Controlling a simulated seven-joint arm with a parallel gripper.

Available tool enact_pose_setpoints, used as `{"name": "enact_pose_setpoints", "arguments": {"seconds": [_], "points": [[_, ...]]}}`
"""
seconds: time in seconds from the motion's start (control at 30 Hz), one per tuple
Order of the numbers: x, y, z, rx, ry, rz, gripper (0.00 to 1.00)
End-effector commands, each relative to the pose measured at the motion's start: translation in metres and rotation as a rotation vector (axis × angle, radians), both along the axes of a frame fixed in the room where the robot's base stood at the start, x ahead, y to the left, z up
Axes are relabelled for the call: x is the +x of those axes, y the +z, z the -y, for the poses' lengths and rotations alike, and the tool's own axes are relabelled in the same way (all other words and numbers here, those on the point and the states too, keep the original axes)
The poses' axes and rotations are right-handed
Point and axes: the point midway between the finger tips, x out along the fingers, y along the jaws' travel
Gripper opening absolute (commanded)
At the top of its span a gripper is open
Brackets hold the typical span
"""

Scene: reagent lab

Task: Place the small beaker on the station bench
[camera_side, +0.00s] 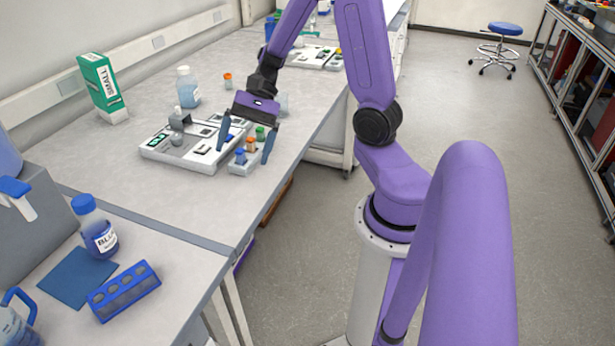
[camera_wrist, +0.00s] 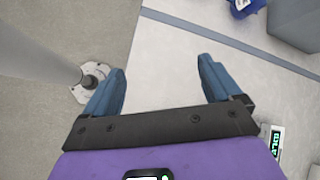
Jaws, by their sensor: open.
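My gripper (camera_side: 245,153) is open and empty above the right part of the white station unit, by its vials.
The white station unit (camera_side: 165,150) holds vials with blue, orange and green caps. A blue-capped bottle (camera_side: 99,232), blue mat (camera_side: 75,277) and blue rack (camera_side: 125,290) are on the near section. A clear bottle (camera_side: 187,90) and green box (camera_side: 101,85) stand farther back.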

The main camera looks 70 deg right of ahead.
Motion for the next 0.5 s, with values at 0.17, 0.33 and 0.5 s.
{"name": "enact_pose_setpoints", "arguments": {"seconds": [0.17, 0.33, 0.5], "points": [[-0.050, 0.003, -0.045, -0.129, 0.446, 0.102, 0.91], [-0.093, 0.005, -0.065, -0.236, 0.852, 0.227, 0.91], [-0.128, 0.008, -0.074, -0.327, 1.246, 0.386, 0.91]]}}
